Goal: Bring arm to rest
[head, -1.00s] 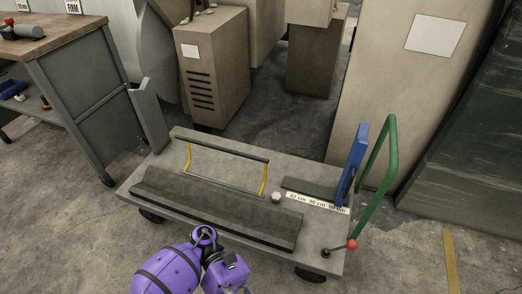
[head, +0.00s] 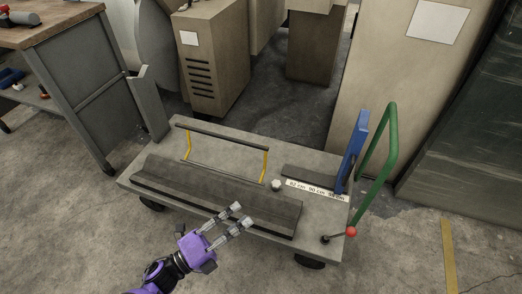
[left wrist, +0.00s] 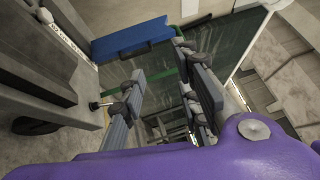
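My left gripper (head: 237,217) shows in the head view at the bottom centre, on a purple arm that comes in from the lower left. Its two grey fingers are spread apart with nothing between them. They show over the front edge of the grey cart (head: 330,245); whether they touch it I cannot tell. In the left wrist view the fingers of the left gripper (left wrist: 165,95) are also apart and empty. My right gripper is in neither view.
The cart carries a dark long block (head: 215,195), a yellow-legged bar (head: 225,140), a blue upright plate (head: 353,150) and a green handle (head: 388,155). A red-knobbed lever (head: 350,232) sticks out at its front right corner. A workbench (head: 75,80) stands left. Floor in front is clear.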

